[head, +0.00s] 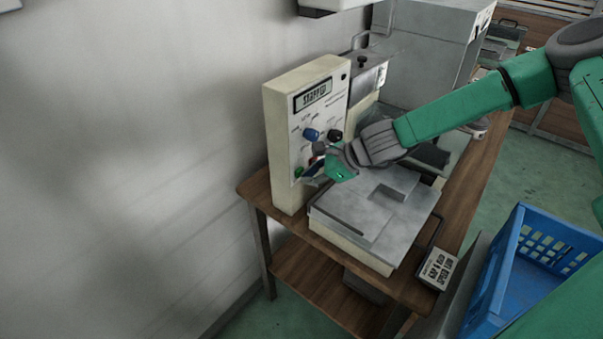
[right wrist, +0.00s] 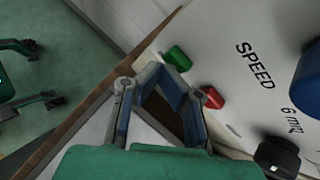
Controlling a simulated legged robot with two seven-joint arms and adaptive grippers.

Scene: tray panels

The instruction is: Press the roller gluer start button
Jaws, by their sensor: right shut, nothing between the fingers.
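The roller gluer's cream control panel (head: 281,143) stands upright on a wooden table, its display (head: 313,94) seeming to read "STOPPED". A green button (head: 299,172) sits low on the panel; it also shows in the right wrist view (right wrist: 178,58). A red button (right wrist: 212,98) sits beside it, close to one finger in that view. My right gripper (head: 317,169) is shut and empty, its fingers by the panel's lower part near the green button. I cannot tell whether it touches the panel. My left gripper is not clearly in view.
A blue knob (head: 311,134) and a black knob (head: 335,135) sit above the buttons. The flat grey machine bed (head: 370,215) lies in front of the panel. A small sign (head: 437,267) stands at the table edge; a blue crate (head: 510,250) is at right.

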